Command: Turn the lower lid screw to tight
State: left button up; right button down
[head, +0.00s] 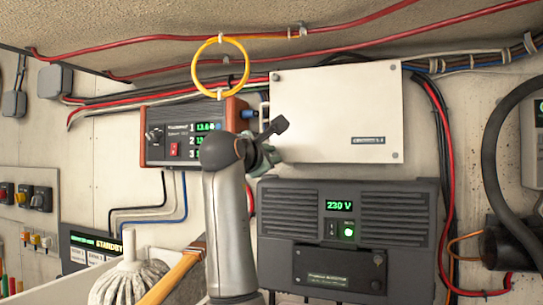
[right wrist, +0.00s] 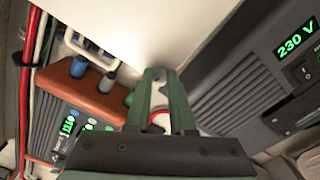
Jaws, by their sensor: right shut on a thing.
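The white box lid (head: 335,115) is on the wall in the head view, with small screws showing at some corners. My right gripper (head: 270,154) is at its lower left corner, partly hidden by my own arm. In the right wrist view the two green-grey fingers (right wrist: 161,75) reach to the edge of the white lid (right wrist: 135,25) and are shut on the lower lid screw. The screw itself is hidden between the fingertips, so its turn cannot be seen. My left gripper is not in view.
The black inverter (head: 412,235), showing 230 V, sits just below the lid. An orange-ended meter unit (head: 165,135) is close on the left. A yellow ring (head: 197,75) hangs above.

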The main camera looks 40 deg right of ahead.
jog(key=m, duration=0.4)
jog(key=shift+m, duration=0.3)
jog(key=m, duration=0.3)
jog(key=shift+m, duration=0.3)
jog(key=m, duration=0.3)
jog(key=shift+m, duration=2)
jog(key=c, duration=0.8)
grip_release()
jog(key=shift+o, duration=0.2)
